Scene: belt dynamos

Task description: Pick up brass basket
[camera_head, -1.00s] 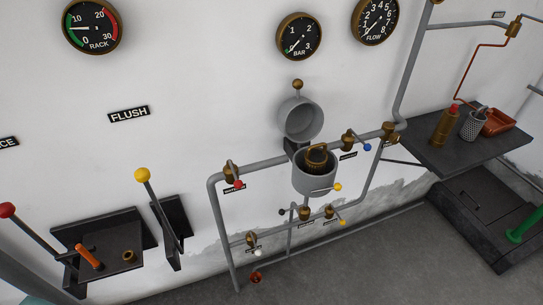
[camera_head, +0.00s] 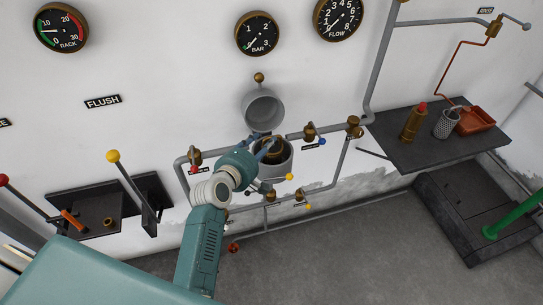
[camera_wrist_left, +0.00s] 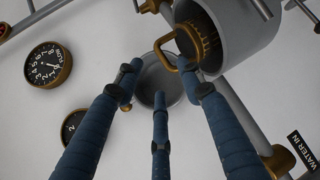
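The brass basket (camera_head: 271,154) sits inside the open grey pot (camera_head: 276,174) on the wall pipework, partly hidden by my left gripper. In the left wrist view, the toothed brass basket (camera_wrist_left: 207,38) shows in the mouth of the pot (camera_wrist_left: 245,28), with its looped handle (camera_wrist_left: 165,47) sticking out. My left gripper (camera_head: 260,144) is at the pot's mouth, close to the basket. In the left wrist view my left gripper (camera_wrist_left: 160,74) has its blue fingers spread, with nothing held between them; one fingertip is near the handle. My right gripper is not in view.
The round grey lid (camera_head: 263,109) stands open above the pot. Pipes with valves (camera_head: 309,133) run beside it. A dark shelf (camera_head: 400,147) at the right holds a brass bottle (camera_head: 413,123), a perforated metal cup (camera_head: 447,124) and an orange tray (camera_head: 476,121).

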